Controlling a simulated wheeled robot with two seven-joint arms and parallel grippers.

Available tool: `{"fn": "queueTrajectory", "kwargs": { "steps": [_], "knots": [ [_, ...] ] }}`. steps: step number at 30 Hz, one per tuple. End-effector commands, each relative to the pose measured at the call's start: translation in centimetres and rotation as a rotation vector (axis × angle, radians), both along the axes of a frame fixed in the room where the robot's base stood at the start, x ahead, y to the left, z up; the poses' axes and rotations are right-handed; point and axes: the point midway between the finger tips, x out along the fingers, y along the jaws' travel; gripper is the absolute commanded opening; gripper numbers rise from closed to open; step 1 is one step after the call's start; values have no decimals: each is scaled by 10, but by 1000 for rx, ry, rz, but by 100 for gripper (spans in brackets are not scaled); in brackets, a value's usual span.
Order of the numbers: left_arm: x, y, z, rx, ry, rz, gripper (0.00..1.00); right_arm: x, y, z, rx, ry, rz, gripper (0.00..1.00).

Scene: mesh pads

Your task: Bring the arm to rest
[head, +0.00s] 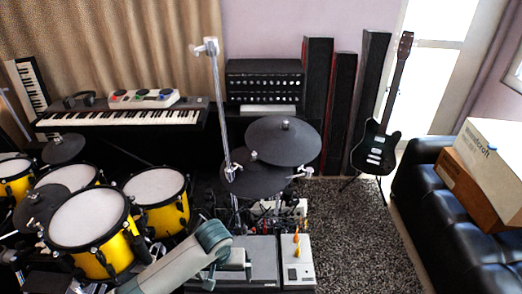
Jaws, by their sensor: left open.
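My left arm comes in from the bottom left, in front of the yellow drums. Its left gripper (240,265) is over the dark grey case (265,256) at the bottom centre. The gripper is open, and I see nothing held in it. Its fingertips are small and hard to make out. Whether it touches the case I cannot tell. My right gripper is not in view.
A light grey box (298,272) with small orange items (297,243) is just right of the gripper. Yellow drums (92,222) crowd the left. Cymbals (284,141) stand behind. The grey rug (365,245) has free room before the black sofa (445,225).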

Motion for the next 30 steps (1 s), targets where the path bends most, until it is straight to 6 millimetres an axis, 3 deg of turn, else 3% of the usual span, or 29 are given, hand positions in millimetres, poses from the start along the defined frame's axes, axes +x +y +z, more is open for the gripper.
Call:
{"fn": "queueTrajectory", "kwargs": {
  "steps": [17,25,30],
  "knots": [
    [-29,-15,-6,-67,-14,-60,100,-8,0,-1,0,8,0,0],
    [-61,-23,-10,-133,-40,-110,100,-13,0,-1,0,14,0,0],
    [-94,-21,-11,-179,-77,-142,100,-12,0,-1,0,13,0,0]
  ]
}}
